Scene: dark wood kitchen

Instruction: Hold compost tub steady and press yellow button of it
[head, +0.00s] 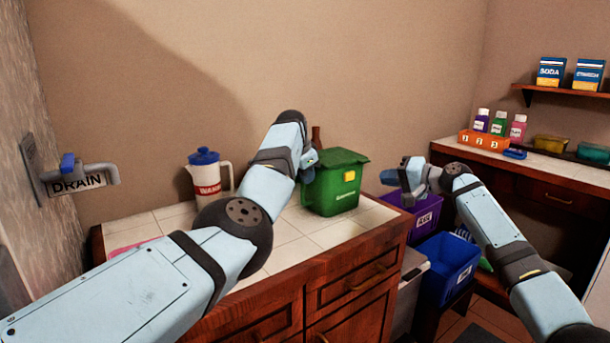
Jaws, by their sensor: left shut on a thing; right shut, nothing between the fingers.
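The compost tub (330,190) is a green lidded bin standing upright on the white tiled counter. Its yellow button (350,176) is on the upper part of the face turned to the right. My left gripper (308,168) is at the tub's left side, shut on the tub near its upper edge; the arm's wrist partly hides the contact. My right gripper (406,178) is shut and empty, in the air to the right of the tub, apart from the button.
A white jug with a blue lid (209,174) stands at the back left of the counter (300,240). Purple (424,212) and blue bins (446,268) stand below on the right. A shelf with boxes (550,72) and a desk with bottles (498,122) are further right.

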